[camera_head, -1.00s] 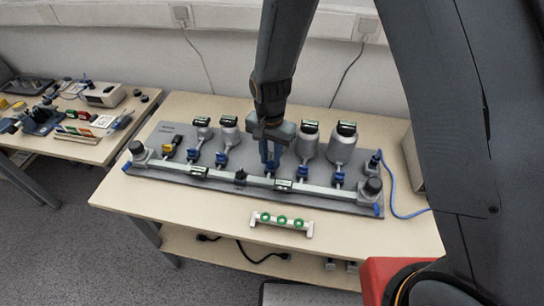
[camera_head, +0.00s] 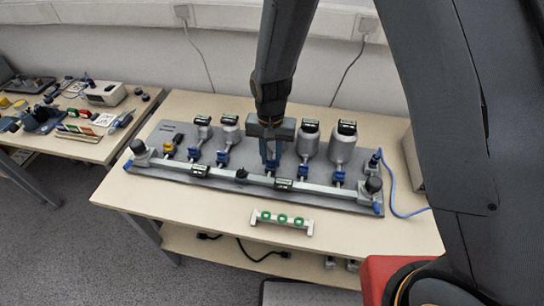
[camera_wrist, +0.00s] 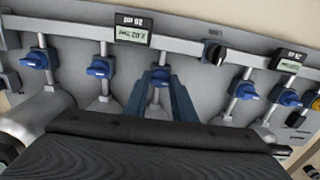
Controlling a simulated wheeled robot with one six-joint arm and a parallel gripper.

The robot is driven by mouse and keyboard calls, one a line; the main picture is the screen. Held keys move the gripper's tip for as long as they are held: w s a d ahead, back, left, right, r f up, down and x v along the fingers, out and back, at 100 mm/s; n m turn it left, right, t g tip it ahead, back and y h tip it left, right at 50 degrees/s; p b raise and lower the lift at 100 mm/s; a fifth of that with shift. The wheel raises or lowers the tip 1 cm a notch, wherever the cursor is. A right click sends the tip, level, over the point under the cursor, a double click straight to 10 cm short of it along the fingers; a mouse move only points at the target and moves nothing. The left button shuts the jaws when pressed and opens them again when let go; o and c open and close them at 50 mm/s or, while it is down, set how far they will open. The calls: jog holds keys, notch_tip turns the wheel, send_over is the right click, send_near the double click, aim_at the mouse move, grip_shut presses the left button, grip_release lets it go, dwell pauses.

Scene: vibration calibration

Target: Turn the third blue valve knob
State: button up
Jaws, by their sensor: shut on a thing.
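A row of blue valve knobs runs along the grey calibration board (camera_head: 150,163). The middle one, third from either end, is the third blue knob (camera_wrist: 160,74). My gripper (camera_head: 271,160) points down at it, and in the wrist view my blue fingers (camera_wrist: 160,82) are shut on it from both sides. The fingers hide much of this knob in the head view. To its left in the head view are two blue knobs (camera_head: 222,157) (camera_head: 194,152), and to its right two more (camera_head: 303,172) (camera_head: 338,178). Those stand clear of my fingers.
Grey canisters (camera_head: 342,147) with displays stand behind the knobs. A pipe rail (camera_head: 240,179) with displays runs in front. A white holder with green rings (camera_head: 282,220) sits near the table's front edge. A blue cable (camera_head: 395,205) curls at right.

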aim_at(271, 160)
jog(key=o, duration=1.1)
jog(key=shift+r+b, duration=0.75)
jog(key=shift+r, duration=3.15)
jog(key=shift+n+t, duration=0.5)
jog(key=shift+n, duration=0.2)
jog(key=s+d+r, duration=0.2)
jog(key=s+d, duration=0.1)
jog(key=d, duration=0.4)
jog(key=s+d+r, duration=0.3)
jog(key=s+d, duration=0.1)
jog(key=d, duration=0.4)
jog(key=s+d+r, duration=0.2)
jog(key=s+d, duration=0.2)
jog(key=d, duration=0.4)
jog(key=shift+s+r, duration=0.15)
jog(key=shift+r, duration=0.1)
